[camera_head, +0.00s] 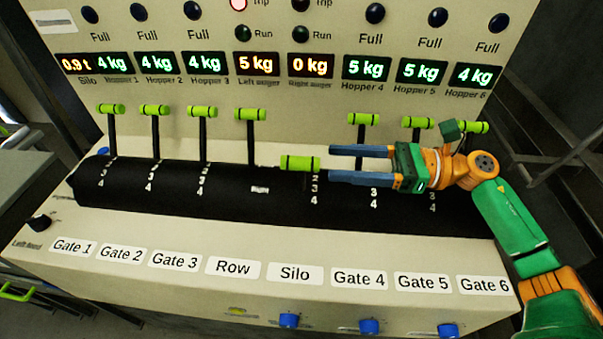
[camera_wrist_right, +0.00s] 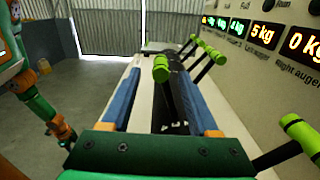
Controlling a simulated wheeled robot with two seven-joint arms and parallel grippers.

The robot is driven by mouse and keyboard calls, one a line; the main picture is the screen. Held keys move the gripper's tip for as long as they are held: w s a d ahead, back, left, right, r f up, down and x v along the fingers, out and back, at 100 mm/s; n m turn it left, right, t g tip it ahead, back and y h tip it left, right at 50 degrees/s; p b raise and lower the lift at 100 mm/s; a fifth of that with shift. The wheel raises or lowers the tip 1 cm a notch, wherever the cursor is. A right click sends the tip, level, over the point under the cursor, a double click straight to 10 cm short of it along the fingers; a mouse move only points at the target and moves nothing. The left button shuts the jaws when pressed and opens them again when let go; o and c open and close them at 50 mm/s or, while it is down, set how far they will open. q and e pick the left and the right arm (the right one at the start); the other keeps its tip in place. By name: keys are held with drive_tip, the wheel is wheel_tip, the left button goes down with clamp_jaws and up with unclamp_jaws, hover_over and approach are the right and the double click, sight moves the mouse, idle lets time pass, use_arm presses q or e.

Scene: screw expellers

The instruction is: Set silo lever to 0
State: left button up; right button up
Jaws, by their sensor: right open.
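The silo lever has a bright green grip (camera_head: 300,163) above the Silo label (camera_head: 295,273). It is tilted toward me, lower than the other levers, with the numbers 2, 3 and 4 below it. My right gripper (camera_head: 333,164) comes in from the right with two blue fingers apart. The tips are just right of the grip; contact cannot be told. In the right wrist view a green grip (camera_wrist_right: 160,68) shows between the finger ends, and the open fingers (camera_wrist_right: 157,72) point toward it.
The Row lever (camera_head: 250,114) and gate levers stand upright along the black slotted drum (camera_head: 230,200). The Gate 4 lever (camera_head: 362,119) rises just behind my right fingers; its green grip also shows in the right wrist view (camera_wrist_right: 300,134). Display panel (camera_head: 215,40) stands behind.

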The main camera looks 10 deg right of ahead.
sight(304, 161)
drive_tip(key=p+x, duration=0.3)
drive_tip(key=shift+w+a, duration=0.15)
drive_tip(key=shift+w, duration=0.1)
drive_tip(key=p+x, duration=0.1)
drive_tip(key=x, duration=0.1)
drive_tip(key=p+x, duration=0.1)
drive_tip(key=shift+a+f, duration=0.2)
drive_tip(key=shift+a, duration=0.2)
drive_tip(key=shift+a+f, duration=0.1)
drive_tip(key=shift+f, duration=0.05)
drive_tip(key=shift+c, duration=0.3)
clamp_jaws()
idle(0.3)
